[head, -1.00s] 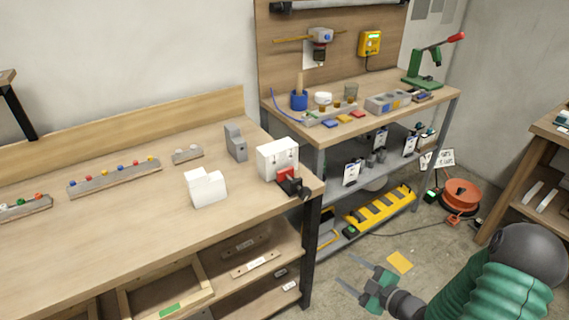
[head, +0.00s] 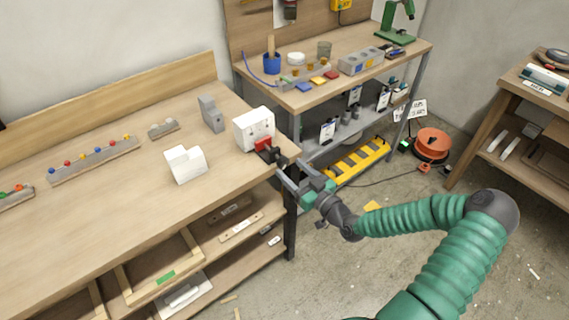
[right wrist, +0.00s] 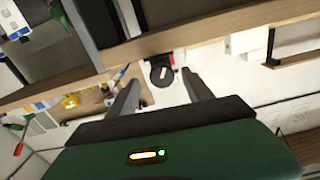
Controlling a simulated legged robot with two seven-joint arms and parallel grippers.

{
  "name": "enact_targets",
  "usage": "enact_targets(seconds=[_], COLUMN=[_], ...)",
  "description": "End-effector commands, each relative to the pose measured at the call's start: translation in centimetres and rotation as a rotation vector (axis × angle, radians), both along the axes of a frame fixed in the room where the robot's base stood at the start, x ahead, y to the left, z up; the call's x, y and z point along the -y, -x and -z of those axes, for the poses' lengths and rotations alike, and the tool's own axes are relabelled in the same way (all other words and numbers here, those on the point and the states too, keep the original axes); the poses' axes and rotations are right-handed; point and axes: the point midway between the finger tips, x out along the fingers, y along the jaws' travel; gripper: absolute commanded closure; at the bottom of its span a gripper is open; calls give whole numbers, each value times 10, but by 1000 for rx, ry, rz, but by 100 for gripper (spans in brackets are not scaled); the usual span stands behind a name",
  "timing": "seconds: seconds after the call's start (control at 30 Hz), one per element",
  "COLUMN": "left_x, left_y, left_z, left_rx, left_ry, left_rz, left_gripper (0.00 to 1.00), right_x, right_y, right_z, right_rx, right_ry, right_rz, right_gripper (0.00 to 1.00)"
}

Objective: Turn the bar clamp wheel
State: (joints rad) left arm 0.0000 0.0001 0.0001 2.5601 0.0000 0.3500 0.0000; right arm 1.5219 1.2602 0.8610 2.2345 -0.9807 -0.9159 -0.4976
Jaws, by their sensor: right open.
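The bar clamp, red with a dark end (head: 266,150), sits at the right front corner of the wooden bench, against a white block (head: 254,128). In the right wrist view its round black wheel (right wrist: 162,74) shows, with a small red part behind it. My right gripper (head: 287,168) is open, just off the bench corner, its fingers pointing at the clamp. In the right wrist view the two fingers (right wrist: 163,86) stand one on each side of the wheel. Contact cannot be made out. My left gripper is not in view.
A white notched block (head: 185,164) and a grey block (head: 211,114) stand on the bench. Behind is a workbench (head: 410,52) with cups and parts, a yellow power strip (head: 356,160) below it. An orange cable reel (head: 431,144) lies on the floor.

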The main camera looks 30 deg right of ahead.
Motion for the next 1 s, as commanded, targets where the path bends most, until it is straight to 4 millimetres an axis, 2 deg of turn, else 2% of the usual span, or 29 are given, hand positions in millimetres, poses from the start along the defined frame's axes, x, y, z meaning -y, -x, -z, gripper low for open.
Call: enact_targets(seconds=[0.1,0.2,0.53,0.9,1.0], left_x=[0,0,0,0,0], left_y=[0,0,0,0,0], left_z=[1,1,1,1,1], left_rx=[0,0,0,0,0], left_ry=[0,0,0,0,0], left_rz=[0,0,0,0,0], left_gripper=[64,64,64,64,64], right_x=[-3,-4,-3,-3,-3], right_y=[-23,-34,-39,-39,-39], right_z=[0,0,0,0,0], right_rx=[1,0,-1,0,0], right_ry=[1,1,1,2,2], right_rz=[-2,-1,0,1,1], right_gripper=[41,41,42,90,100])
